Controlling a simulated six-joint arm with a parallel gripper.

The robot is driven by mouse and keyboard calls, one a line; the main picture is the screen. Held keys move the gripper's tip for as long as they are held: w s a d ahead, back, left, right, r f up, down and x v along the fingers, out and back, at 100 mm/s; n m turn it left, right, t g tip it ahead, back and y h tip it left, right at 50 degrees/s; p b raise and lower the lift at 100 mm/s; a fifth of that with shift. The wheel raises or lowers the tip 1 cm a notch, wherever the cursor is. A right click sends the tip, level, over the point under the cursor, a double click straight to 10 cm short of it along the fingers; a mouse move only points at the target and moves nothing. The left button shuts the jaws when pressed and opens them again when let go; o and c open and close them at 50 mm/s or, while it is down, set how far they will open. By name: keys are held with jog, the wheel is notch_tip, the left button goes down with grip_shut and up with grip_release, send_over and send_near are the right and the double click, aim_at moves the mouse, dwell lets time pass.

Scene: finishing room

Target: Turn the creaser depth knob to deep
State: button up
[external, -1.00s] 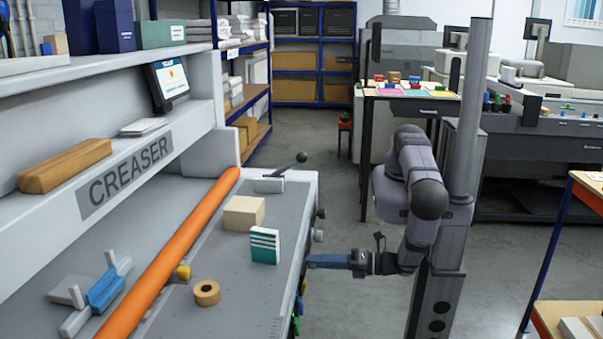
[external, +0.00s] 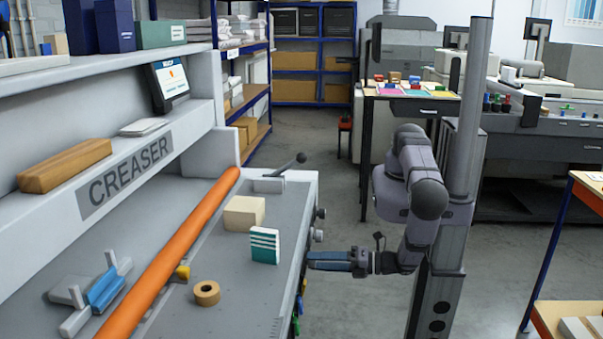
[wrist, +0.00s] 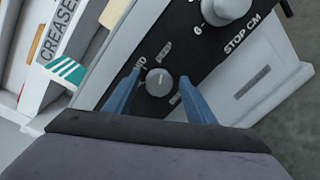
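The creaser depth knob (wrist: 159,82) is a small grey round knob on the creaser's black control panel in the wrist view. The word DEEP shows above it and a label partly hidden by a finger, ending in D, to its left. The knob's pointer direction is too small to tell. My gripper (wrist: 159,76) is open, with one blue finger on each side of the knob and a visible gap to each. In the external view my gripper (external: 311,260) is at the creaser's right side face, where the knob cannot be made out.
A larger grey knob (wrist: 224,8) marked STOP CM sits above right on the same panel. On the creaser bed stand a beige block (external: 243,213), a teal-striped stack (external: 264,246) and a tape roll (external: 206,293). A lever (external: 290,165) stands at the bed's far end.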

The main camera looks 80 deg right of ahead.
jog(key=shift+s+a, duration=0.1)
jog(key=shift+s, duration=0.1)
jog(key=s+r+p, duration=0.4)
jog(key=r+p, duration=0.2)
jog(key=r, duration=0.1)
jog(key=shift+s+r, duration=0.25)
jog(key=shift+s, duration=0.05)
dwell(0.4)
jog(key=shift+f, duration=0.1)
dwell(0.4)
